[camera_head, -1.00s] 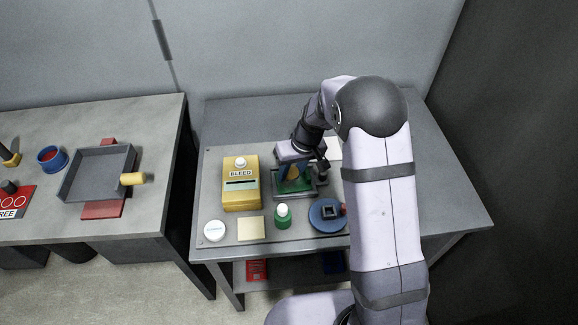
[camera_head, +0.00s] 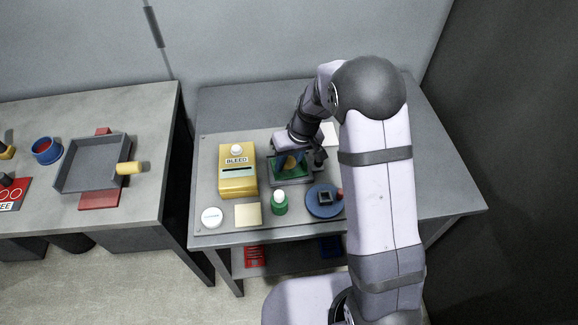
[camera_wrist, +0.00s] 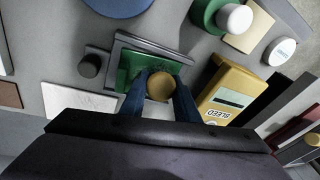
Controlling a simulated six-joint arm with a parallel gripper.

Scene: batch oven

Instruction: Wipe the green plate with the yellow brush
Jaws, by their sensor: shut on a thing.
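My gripper (camera_wrist: 157,98) has two blue fingers shut on the yellow brush (camera_wrist: 160,86), seen from above as a round yellow knob. The green plate (camera_wrist: 135,62) lies in a grey framed holder (camera_wrist: 122,45), directly under the fingers. The brush is over the plate; its lower end is hidden, so I cannot tell whether it touches. In the head view my gripper (camera_head: 289,161) reaches down over the green plate (camera_head: 277,169), and the brush (camera_head: 291,162) shows partly between the fingers.
A yellow box marked BLEED (camera_head: 238,180) stands left of the holder. A green bottle with a white cap (camera_head: 279,205), a blue disc (camera_head: 318,209), a cream pad (camera_head: 247,215) and a white round tin (camera_head: 212,217) sit in front. A second bench with a grey tray (camera_head: 72,180) is left, across a gap.

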